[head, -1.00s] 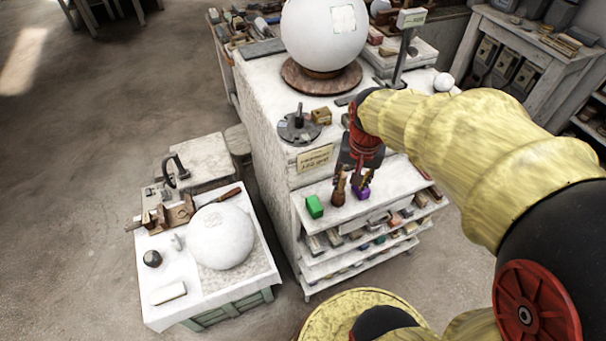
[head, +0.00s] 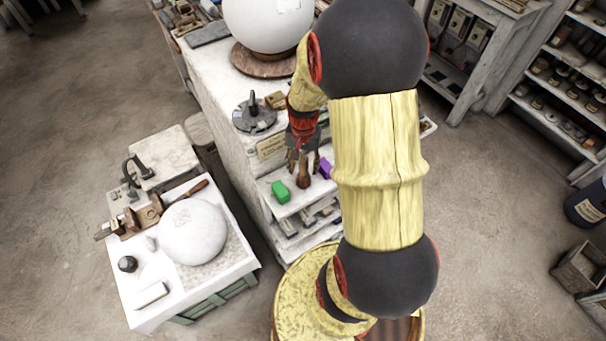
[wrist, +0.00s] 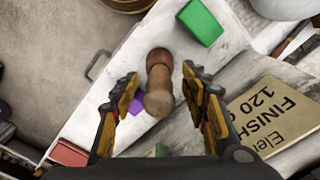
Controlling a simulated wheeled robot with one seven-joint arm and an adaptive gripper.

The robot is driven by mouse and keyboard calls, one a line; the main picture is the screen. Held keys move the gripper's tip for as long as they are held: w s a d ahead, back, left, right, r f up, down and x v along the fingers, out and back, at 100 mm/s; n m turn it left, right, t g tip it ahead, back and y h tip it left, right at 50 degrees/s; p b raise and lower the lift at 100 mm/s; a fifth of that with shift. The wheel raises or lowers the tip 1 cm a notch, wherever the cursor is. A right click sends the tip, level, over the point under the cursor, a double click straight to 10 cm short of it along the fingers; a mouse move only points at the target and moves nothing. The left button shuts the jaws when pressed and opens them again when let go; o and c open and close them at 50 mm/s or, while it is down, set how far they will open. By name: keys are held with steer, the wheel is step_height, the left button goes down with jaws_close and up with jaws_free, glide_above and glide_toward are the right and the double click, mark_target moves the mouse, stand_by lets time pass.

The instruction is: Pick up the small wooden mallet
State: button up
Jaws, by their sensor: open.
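The small wooden mallet (head: 303,180) is brown and stands on the white top shelf, between a green block (head: 281,192) and a purple block (head: 325,168). In the wrist view the mallet (wrist: 158,82) lies between the two fingers, with a gap on both sides. My gripper (head: 304,166) points down over it, open and empty; it also shows in the wrist view (wrist: 161,79). In the head view the fingers partly cover the mallet's upper part. I cannot tell how far down the fingers reach beside it.
The green block (wrist: 200,22) and the purple block (wrist: 137,104) are close to the mallet. A printed sign (wrist: 270,112) is right of the fingers. A round dark stand (head: 255,117) and a large white sphere (head: 268,22) are on the bench above. A lower table (head: 150,318) holds another sphere.

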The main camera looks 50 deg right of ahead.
steer(key=shift+f, duration=0.5)
steer(key=shift+c, duration=0.5)
jaws_close()
